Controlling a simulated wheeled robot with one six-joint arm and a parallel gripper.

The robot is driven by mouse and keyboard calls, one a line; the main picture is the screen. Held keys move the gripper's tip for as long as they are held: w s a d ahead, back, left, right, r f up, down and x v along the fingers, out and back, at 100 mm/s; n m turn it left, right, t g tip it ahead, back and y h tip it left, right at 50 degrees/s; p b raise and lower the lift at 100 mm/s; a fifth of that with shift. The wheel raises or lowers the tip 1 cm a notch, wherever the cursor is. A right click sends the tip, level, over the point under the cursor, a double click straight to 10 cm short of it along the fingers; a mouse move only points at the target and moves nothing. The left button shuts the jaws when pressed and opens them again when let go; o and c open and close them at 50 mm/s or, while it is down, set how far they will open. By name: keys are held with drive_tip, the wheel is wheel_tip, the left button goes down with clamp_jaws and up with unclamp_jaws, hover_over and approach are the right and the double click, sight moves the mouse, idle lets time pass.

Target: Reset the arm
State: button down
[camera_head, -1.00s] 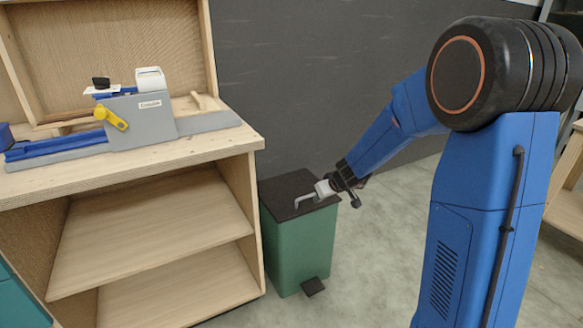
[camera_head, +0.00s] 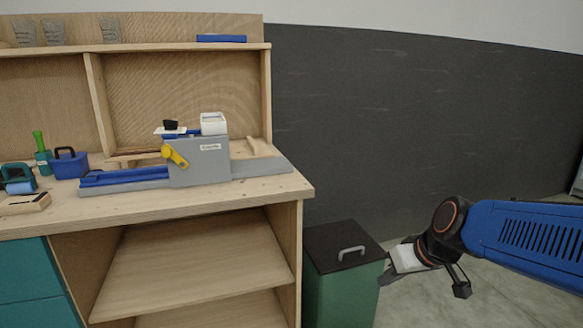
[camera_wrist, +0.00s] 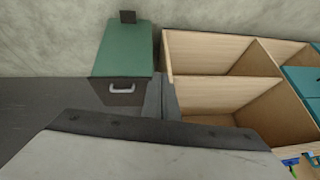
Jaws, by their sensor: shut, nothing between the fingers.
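My gripper (camera_head: 383,279) is at the right side of the green bin in the head view, shut with nothing in it. My blue arm comes in from the right edge, low and nearly level. In the wrist view my gripper's grey fingers (camera_wrist: 161,92) are together, in front of the bin and the wooden bench. I cannot tell whether the gripper touches the bin.
The green bin (camera_head: 340,295) with a dark lid (camera_head: 330,238) and grey handle (camera_head: 351,251) stands beside the wooden bench (camera_head: 270,192). A grey and blue machine (camera_head: 200,165) sits on the bench. Floor at the right looks clear.

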drive_tip(key=s+d+m+h, duration=0.1)
drive_tip(key=s+d, duration=0.2)
drive_tip(key=s, duration=0.5)
drive_tip(key=s+d+m+h, duration=0.1)
drive_tip(key=s+d+h, duration=0.1)
drive_tip(key=s, duration=0.6)
drive_tip(key=shift+d+m+g, duration=0.4)
drive_tip(key=shift+d, duration=0.2)
drive_tip(key=shift+f, duration=0.1)
